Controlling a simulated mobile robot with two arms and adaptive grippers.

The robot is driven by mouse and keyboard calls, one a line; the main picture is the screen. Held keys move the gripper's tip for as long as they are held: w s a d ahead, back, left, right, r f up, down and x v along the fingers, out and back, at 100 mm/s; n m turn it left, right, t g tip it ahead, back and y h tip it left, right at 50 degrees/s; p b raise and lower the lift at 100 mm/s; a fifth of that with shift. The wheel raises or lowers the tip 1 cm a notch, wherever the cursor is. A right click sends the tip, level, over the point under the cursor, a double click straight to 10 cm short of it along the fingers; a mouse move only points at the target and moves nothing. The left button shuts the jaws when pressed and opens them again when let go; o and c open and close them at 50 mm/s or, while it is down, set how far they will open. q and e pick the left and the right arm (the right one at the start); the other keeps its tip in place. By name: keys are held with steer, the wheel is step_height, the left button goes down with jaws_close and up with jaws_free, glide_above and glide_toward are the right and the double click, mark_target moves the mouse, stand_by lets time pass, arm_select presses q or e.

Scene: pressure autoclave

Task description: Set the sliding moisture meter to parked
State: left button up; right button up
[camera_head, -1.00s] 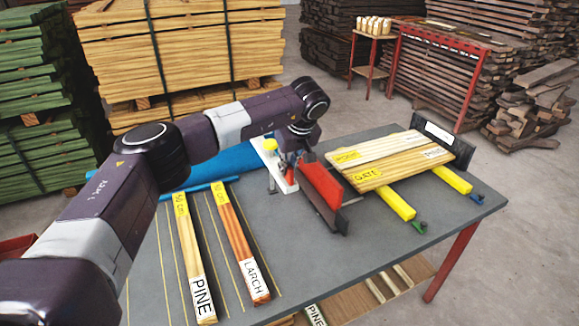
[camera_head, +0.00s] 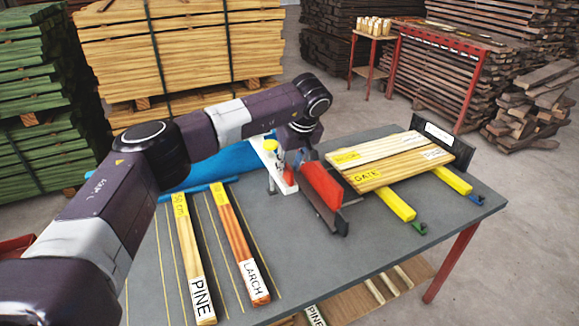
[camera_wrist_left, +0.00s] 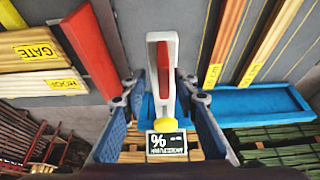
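The moisture meter (camera_wrist_left: 152,48) has a white upright frame with a red part (camera_wrist_left: 163,70) inside its slot, a yellow knob (camera_wrist_left: 165,122) and a dark label marked "%" (camera_wrist_left: 167,146). In the head view its white body (camera_head: 264,152) and yellow knob (camera_head: 270,145) show at the table's back edge, partly behind my wrist. My left gripper (camera_wrist_left: 160,88) is open, one finger on each side of the white frame, with slight gaps visible. My right gripper is in neither view.
Boards labelled "GATE" (camera_head: 390,165) lie on yellow bars (camera_head: 397,204). Pine (camera_head: 190,255) and larch (camera_head: 238,240) strips lie left, beside a blue tray (camera_wrist_left: 258,104). The table's front middle (camera_head: 320,255) is clear.

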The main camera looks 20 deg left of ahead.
arm_select(q)
steer(key=v, duration=1.1)
steer(key=shift+d, duration=0.15)
